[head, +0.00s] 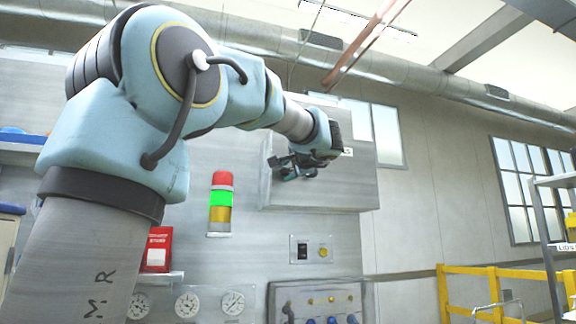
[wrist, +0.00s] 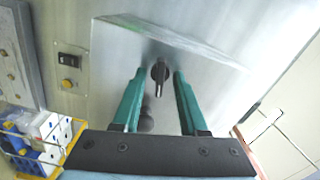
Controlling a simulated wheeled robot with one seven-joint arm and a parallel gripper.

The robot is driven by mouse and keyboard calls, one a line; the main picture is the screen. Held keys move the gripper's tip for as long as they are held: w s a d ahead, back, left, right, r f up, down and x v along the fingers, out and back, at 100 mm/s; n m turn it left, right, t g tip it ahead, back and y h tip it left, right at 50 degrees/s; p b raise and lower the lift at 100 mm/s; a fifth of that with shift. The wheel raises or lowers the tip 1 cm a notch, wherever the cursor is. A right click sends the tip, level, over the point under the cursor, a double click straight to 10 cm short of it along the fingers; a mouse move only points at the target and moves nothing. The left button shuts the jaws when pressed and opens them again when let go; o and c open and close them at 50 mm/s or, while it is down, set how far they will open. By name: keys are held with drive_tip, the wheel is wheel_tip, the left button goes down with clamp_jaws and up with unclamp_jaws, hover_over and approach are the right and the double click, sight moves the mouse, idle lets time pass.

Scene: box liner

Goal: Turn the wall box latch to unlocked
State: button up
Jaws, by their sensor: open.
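The wall box (head: 345,185) is a grey metal box on the panel wall in the head view. Its brushed front face (wrist: 215,70) fills the middle of the wrist view. The latch (wrist: 161,70) is a small dark round hub with a short lever pointing toward the bottom of the wrist picture. My gripper (head: 292,170) is at the left part of the box, and the latch cannot be made out there. In the wrist view, my gripper (wrist: 159,75) is open, with one teal finger on each side of the latch. I see gaps between the fingers and the latch.
A signal light (head: 221,200) with its green part bright is on the wall left of the box. A switch plate (head: 311,249) is below the box. A red box (head: 157,249) and dial gauges (head: 187,305) are lower left. Yellow railing (head: 480,272) stands at the right.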

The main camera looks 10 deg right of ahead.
clamp_jaws()
idle(0.4)
drive_tip(key=shift+f, duration=0.1)
drive_tip(key=shift+m+b, duration=0.35)
drive_tip(key=shift+m, duration=1.05)
